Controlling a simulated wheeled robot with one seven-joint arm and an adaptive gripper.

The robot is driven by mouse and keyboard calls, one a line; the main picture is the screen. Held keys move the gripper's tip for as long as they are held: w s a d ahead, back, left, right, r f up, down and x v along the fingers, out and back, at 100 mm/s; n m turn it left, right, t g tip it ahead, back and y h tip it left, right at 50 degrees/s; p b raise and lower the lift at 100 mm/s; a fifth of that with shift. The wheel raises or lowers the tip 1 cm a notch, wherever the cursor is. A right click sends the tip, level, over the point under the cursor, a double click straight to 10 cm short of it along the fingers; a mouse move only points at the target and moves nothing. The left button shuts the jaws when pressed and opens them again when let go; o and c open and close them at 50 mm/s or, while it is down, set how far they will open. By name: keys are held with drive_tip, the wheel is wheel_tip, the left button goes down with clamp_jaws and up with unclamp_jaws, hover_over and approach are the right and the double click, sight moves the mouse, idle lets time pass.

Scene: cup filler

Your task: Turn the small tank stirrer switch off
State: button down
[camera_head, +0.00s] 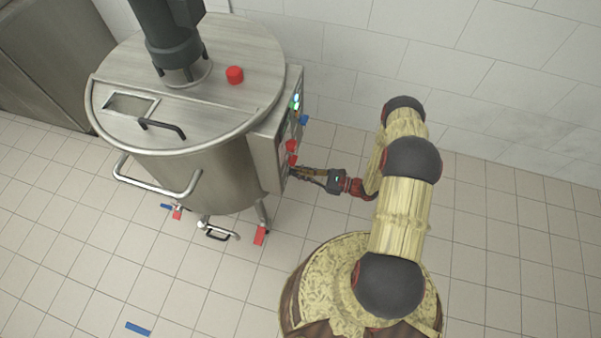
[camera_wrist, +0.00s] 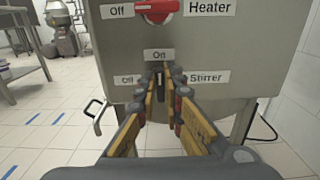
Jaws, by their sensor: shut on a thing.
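The small tank (camera_head: 210,165) is a steel vessel with a control panel (camera_head: 283,140) on its right side. In the wrist view the dark stirrer switch (camera_wrist: 161,83) sits low on the grey panel, with "On" above it, "Off" to its left and "Stirrer" to its right. My gripper (camera_wrist: 161,90) is shut on the switch, one finger on each side. The switch looks upright, below "On", but the fingers hide much of it. In the head view my gripper (camera_head: 297,172) reaches the lower part of the panel from the right.
The red heater knob (camera_wrist: 157,8) is just above the stirrer switch. Red and blue parts (camera_head: 304,119) stick out of the panel higher up. A tank handle (camera_head: 160,190) is on the left. The tiled floor (camera_head: 490,240) to the right is clear.

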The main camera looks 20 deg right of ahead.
drive_tip(key=n, duration=0.3)
drive_tip(key=n+b, duration=0.1)
drive_tip(key=n, duration=0.5)
drive_tip(key=shift+s+a+f+b, duration=0.25)
drive_tip(key=shift+s+b, duration=0.1)
drive_tip(key=shift+s, duration=0.05)
drive_tip(key=n, duration=0.3)
drive_tip(key=n+b, duration=0.1)
drive_tip(key=shift+s+a+f+n, duration=0.1)
drive_tip(key=shift+f+n, duration=0.15)
drive_tip(key=shift+n, duration=0.15)
drive_tip(key=shift+f+n+b, duration=0.2)
drive_tip(key=shift+n+b, duration=0.3)
drive_tip(key=shift+n, duration=1.6)
drive_tip(key=shift+s, duration=0.1)
drive_tip(key=c, duration=1.9)
unclamp_jaws()
